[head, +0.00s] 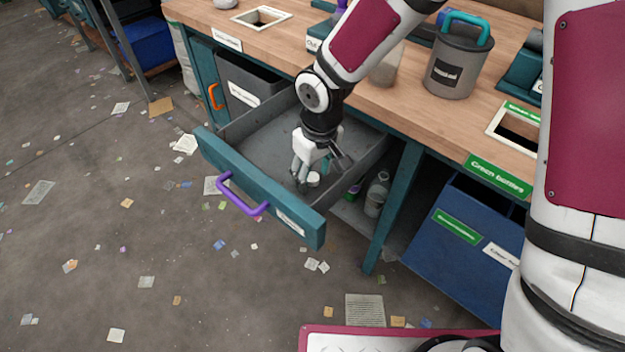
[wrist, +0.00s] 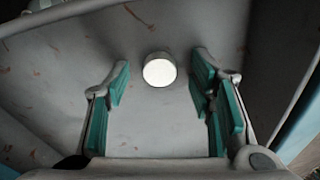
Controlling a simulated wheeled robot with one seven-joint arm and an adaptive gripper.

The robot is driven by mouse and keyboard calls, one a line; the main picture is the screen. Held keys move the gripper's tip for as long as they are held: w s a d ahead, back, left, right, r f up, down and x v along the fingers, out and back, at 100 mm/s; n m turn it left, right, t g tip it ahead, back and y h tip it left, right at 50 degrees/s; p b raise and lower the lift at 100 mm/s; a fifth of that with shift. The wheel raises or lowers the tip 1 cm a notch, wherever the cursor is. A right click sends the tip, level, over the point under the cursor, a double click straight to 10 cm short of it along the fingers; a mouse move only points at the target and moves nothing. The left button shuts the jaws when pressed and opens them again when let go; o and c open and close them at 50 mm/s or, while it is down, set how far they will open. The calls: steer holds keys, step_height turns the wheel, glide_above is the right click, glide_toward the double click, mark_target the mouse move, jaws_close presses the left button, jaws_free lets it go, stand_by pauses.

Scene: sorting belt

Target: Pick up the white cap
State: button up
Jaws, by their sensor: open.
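The white cap (wrist: 159,70) is a small round disc on the grey floor of the open drawer. It also shows in the head view (head: 313,179), close to my fingers. My gripper (head: 308,180) reaches down into the drawer (head: 258,187). In the wrist view my gripper (wrist: 160,88) is open, with one teal-padded finger to the left of the cap and one to the right. The cap lies between the fingers' lines, near the tips, with a gap on both sides. Nothing is held.
The drawer's teal front with a purple handle (head: 242,196) and its grey side walls surround my gripper. The wooden worktop (head: 390,105) is above, with a lidded grey container (head: 457,70). A blue bin (head: 465,235) stands at right. Paper scraps litter the floor.

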steer(key=c, duration=0.7)
steer(key=shift+c, duration=0.2)
